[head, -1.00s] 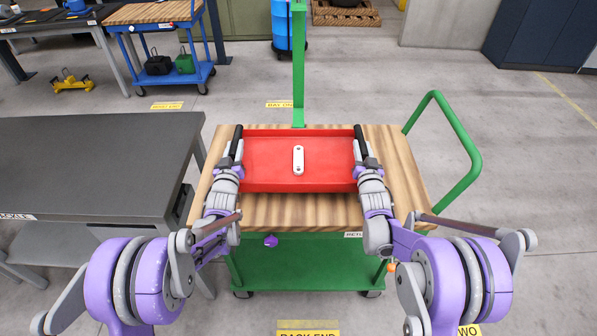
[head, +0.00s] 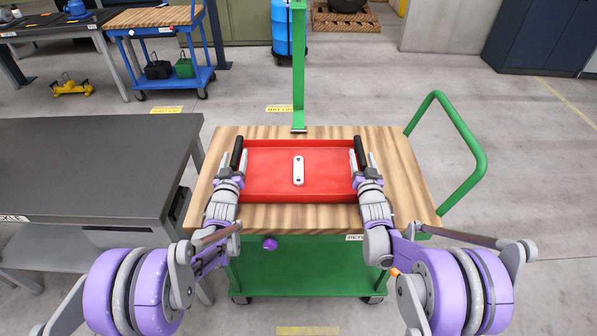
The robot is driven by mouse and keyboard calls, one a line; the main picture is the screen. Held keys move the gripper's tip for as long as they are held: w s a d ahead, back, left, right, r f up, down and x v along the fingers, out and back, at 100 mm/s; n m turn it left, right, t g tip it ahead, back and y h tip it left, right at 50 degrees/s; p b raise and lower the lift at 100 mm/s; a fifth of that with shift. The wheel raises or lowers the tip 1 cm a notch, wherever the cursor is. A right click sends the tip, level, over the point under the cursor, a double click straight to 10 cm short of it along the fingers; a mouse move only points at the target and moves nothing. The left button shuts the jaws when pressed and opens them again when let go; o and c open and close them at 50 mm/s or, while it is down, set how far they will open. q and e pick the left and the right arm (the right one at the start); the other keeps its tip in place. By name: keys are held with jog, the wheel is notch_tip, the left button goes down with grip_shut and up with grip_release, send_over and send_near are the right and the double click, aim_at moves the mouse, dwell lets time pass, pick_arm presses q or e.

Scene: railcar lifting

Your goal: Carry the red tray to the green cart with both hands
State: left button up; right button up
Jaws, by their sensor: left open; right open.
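The red tray (head: 270,185) rests on the wooden top of the green cart (head: 300,219). A white plate with holes (head: 298,171) lies inside the tray. The tray has a black handle at its left end (head: 237,153) and another at its right end (head: 361,153). My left gripper (head: 238,165) is open at the left handle, and my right gripper (head: 366,163) is open at the right handle. I cannot tell whether the fingers touch the handles.
A dark workbench (head: 90,165) stands close to the cart's left side. A green post (head: 299,70) rises at the cart's far edge, and a green push handle (head: 470,150) is on its right. A blue cart (head: 165,80) stands at the back left. Floor to the right is clear.

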pick_arm(q)
jog(key=shift+s, duration=0.1)
jog(key=s, duration=1.1)
jog(key=shift+s, duration=0.4)
pick_arm(e)
jog(key=s, duration=1.2)
pick_arm(q)
jog(key=shift+r, duration=0.1)
pick_arm(e)
jog(key=shift+r, duration=0.1)
